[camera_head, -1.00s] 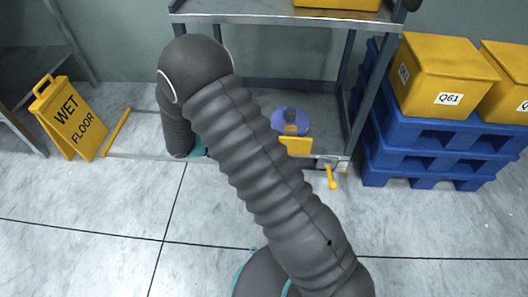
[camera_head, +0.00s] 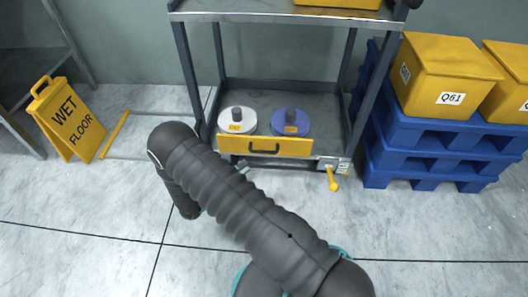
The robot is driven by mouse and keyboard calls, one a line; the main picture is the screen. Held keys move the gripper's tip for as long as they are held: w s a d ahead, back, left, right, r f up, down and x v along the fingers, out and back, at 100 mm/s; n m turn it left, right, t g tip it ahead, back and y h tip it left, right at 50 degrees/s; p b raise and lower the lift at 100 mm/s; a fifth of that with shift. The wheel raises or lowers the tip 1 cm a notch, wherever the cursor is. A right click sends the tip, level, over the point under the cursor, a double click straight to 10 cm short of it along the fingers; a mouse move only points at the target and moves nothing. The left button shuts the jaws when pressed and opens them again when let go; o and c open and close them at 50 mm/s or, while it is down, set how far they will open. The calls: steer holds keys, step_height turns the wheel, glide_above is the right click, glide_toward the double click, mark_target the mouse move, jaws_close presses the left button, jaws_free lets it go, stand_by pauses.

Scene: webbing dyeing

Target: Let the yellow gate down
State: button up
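The yellow gate (camera_head: 290,147) is a wide panel with a black handle (camera_head: 264,149). A yellow lever (camera_head: 333,181) hangs from a grey bracket at the gate's right end.
A white spool (camera_head: 237,125) and a blue spool (camera_head: 291,125) sit on the low shelf. Blue pallets (camera_head: 430,140) with yellow boxes (camera_head: 450,75) stand at the right. A yellow wet-floor sign (camera_head: 68,122) and a yellow bar (camera_head: 114,136) are at the left. The front floor is clear.

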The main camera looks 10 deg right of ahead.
mark_target(264, 152)
steer(key=x, duration=1)
steer(key=shift+d, duration=0.15)
jaws_close()
